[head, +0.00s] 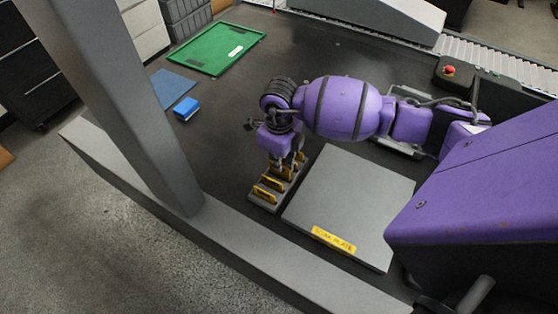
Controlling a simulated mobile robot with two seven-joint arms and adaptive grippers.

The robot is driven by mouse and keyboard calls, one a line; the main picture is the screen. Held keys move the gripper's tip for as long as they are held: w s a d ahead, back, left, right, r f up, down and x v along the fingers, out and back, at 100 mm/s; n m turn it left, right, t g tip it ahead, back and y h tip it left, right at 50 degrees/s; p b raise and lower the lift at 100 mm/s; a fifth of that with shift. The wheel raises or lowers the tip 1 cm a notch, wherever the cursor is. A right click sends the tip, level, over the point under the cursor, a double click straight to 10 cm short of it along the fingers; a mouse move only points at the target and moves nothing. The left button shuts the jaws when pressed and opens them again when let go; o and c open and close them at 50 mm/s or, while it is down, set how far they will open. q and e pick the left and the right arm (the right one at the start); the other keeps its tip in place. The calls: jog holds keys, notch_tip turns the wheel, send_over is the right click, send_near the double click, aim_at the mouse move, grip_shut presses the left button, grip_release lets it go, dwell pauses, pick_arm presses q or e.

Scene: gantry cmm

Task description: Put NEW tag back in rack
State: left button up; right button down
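A small grey rack (258,206) stands on the dark table beside the left edge of a grey plate. Several yellow tags (264,193) with dark lettering stand in a row in it; the lettering is too small to read, so I cannot tell which is the NEW tag. My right gripper (289,162) points down over the far end of the rack, its fingertips close to the rear tags. The fingers partly cover those tags, and I cannot see whether they hold one. My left gripper is not in view.
The grey plate (352,200) with a yellow label lies right of the rack. A blue block (186,109), a blue mat (173,88) and a green tray (206,37) lie farther back left. A grey upright (120,95) rises at the left edge. Table left of the rack is clear.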

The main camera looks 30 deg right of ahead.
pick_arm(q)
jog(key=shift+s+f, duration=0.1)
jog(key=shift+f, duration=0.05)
pick_arm(e)
jog(key=shift+f, duration=0.25)
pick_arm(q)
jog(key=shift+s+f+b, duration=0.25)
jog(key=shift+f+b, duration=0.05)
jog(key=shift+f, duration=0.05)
pick_arm(e)
jog(key=shift+f, duration=0.55)
jog(key=c, duration=1.9)
grip_release()
jog(key=shift+o, duration=0.3)
jog(key=shift+o, duration=1)
jog(key=shift+r, duration=0.1)
